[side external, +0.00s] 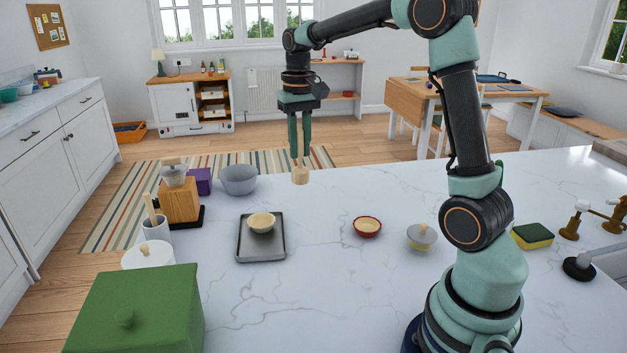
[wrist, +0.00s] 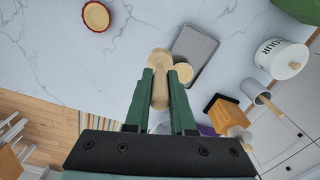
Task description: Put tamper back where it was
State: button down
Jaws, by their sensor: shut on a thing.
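The tamper is a small pale wooden piece (side external: 300,175) at the tips of my gripper (side external: 300,155) in the side view. In the wrist view the tamper (wrist: 160,93) lies between the two green fingers of my gripper (wrist: 161,74), with its rounded wider end beyond the tips. My gripper is shut on it, pointing down. It hangs near the counter's far edge, and the side view shows no clear contact with the counter.
A grey tray (side external: 246,254) holds a small cream bowl (side external: 262,222). A red-rimmed bowl (side external: 367,227) and a lidded dish (side external: 422,237) stand to the right. A grey bowl (side external: 239,181), purple box (side external: 201,181) and wooden grinder (side external: 180,204) are left. Marble between tray and red-rimmed bowl is clear.

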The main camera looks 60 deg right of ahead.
jog(key=d+r+m, duration=0.3)
jog(key=d+m, duration=0.3)
jog(key=d, duration=1.1)
jog(key=f, duration=2)
jog(key=shift+s+d, duration=0.1)
jog(key=shift+s, duration=0.1)
jog(key=shift+f, duration=0.1)
jog(key=c, duration=0.8)
grip_release()
jog(key=shift+o, duration=0.2)
